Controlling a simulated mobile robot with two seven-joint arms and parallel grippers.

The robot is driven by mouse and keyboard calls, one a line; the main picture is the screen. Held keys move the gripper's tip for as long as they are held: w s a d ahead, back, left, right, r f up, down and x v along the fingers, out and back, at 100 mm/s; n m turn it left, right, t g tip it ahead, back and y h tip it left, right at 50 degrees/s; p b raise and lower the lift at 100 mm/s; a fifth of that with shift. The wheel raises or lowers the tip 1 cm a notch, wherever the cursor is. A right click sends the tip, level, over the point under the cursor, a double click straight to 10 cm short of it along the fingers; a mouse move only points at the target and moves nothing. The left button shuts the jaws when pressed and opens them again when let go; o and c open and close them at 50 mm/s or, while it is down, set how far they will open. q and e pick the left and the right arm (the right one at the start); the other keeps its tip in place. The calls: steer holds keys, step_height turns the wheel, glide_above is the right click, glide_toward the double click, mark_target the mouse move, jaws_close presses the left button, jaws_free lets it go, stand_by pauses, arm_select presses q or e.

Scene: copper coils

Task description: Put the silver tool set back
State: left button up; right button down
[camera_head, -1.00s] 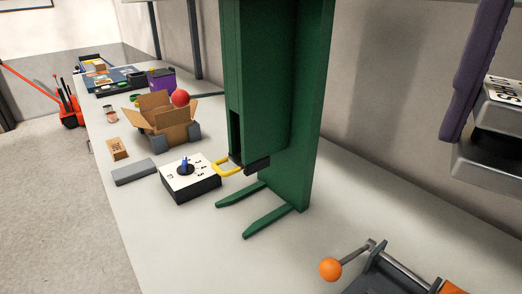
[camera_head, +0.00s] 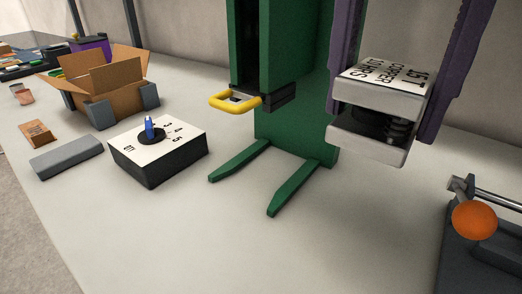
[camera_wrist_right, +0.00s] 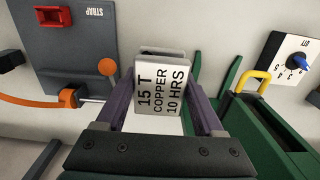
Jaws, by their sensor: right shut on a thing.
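The silver tool set (camera_head: 372,143) is two silver blocks, one above the other, with a dark gap and dark ribbed parts between them. Its top reads "15T COPPER 10 HRS". It also shows in the right wrist view (camera_wrist_right: 160,90). My right gripper (camera_head: 388,105) is shut on it, with one purple finger on each side. The purple fingers also show in the right wrist view (camera_wrist_right: 160,86). My left gripper is not in view.
The press has a yellow handle (camera_head: 235,104) and two green feet (camera_head: 240,160) on the table. A dial box (camera_head: 158,160), a grey block (camera_head: 67,157) and a cardboard box (camera_head: 105,90) stand left. An orange-knobbed lever (camera_head: 474,220) is at right. The front middle table is clear.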

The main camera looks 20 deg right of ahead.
mark_target(333, 261)
step_height(333, 261, down, 17)
steer(key=b, duration=0.4)
steer(key=shift+f+b, duration=0.15)
steer(key=shift+b, duration=0.2)
jaws_free()
steer(key=shift+f, duration=0.1)
